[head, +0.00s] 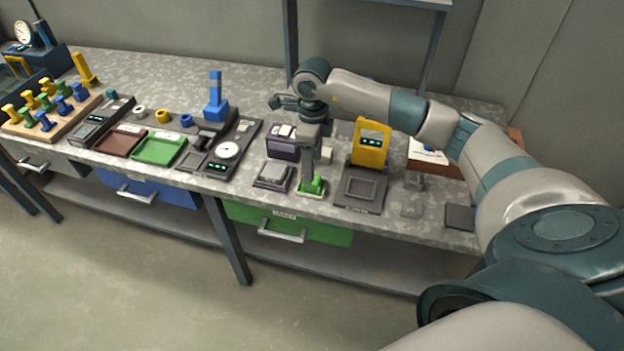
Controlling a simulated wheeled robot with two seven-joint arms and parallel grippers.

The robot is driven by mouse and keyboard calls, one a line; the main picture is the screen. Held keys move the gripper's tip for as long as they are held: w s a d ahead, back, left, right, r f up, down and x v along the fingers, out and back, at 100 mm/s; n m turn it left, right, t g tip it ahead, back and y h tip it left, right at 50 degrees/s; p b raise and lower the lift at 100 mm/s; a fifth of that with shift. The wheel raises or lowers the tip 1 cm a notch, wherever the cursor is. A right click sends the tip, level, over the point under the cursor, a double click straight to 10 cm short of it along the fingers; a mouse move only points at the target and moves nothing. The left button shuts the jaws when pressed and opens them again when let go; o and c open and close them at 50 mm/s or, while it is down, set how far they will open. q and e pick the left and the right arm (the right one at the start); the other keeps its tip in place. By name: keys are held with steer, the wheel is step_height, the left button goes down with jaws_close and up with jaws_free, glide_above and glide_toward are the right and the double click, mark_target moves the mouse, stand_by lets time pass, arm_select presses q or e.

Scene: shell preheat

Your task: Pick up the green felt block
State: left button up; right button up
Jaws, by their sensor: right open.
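The green felt block (317,184) sits on a small pale tray (304,191) near the front edge of the bench, above the green drawer. My right gripper (311,178) points down at the block, with its fingers at or just beside it. It is open, and part of the block is hidden behind a finger. I cannot tell whether the fingers touch the block. My left gripper is not in view.
A grey-topped device (273,175) stands close to the left of the block. A yellow-framed press (369,145) with a dark base stands close to the right. A dark box (283,143) is behind. The floor in front is clear.

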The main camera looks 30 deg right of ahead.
steer(key=shift+f, duration=0.4)
steer(key=shift+w+f+p, duration=0.1)
steer(key=shift+f+p, duration=0.45)
steer(key=shift+p, duration=0.1)
steer(key=f, duration=0.1)
steer(key=f+p, duration=0.1)
steer(key=f, duration=0.1)
steer(key=shift+w+d, duration=0.1)
steer(key=shift+w, duration=0.1)
steer(key=shift+f, duration=0.5)
steer(key=c, duration=1.1)
